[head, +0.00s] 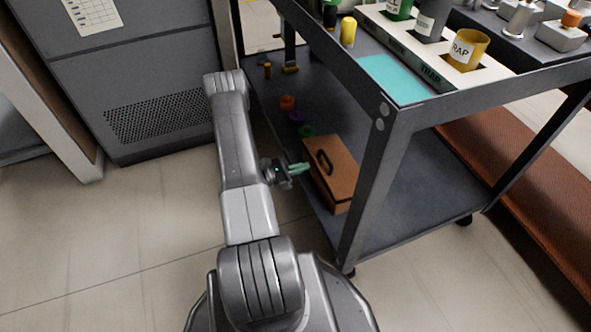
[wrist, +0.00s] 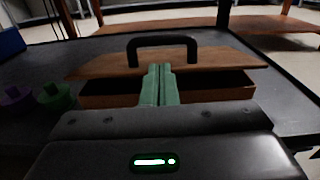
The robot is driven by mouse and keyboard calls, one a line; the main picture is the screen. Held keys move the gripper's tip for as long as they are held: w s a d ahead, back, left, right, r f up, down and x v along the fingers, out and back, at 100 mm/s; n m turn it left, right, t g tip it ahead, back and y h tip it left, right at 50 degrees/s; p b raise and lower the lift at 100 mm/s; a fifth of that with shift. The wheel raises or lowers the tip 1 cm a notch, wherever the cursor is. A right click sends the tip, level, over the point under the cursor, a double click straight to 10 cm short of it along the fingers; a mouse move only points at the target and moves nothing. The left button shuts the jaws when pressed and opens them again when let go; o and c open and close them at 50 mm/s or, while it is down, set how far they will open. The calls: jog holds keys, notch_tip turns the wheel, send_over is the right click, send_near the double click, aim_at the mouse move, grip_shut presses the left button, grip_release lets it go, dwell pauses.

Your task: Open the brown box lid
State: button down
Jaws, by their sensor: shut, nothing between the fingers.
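The brown box (head: 335,195) sits on the cart's lower shelf near its front left edge. In the wrist view the box's front wall (wrist: 215,95) faces me. Its brown lid (wrist: 105,64) has a black arched handle (wrist: 163,40) on top, which also shows in the head view (head: 323,162). A dark gap shows between the lid's near edge and the front wall, so the lid is partly raised or shifted. My gripper (wrist: 158,68) has its green fingers shut together and empty. The fingertips overlap the lid's near edge below the handle; I cannot tell whether they touch it. My gripper also shows beside the box (head: 300,168).
Purple (head: 296,117), green (head: 306,131) and orange (head: 287,102) round pieces lie on the shelf behind the box. A cart leg (head: 370,185) stands close to its right. The upper cart deck with a teal panel (head: 393,77) is overhead. The shelf right of the box is clear.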

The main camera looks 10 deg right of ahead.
jog(key=d, duration=0.3)
jog(key=d+b, duration=0.1)
jog(key=d, duration=0.1)
jog(key=shift+w+d, duration=0.15)
jog(key=shift+w, duration=0.25)
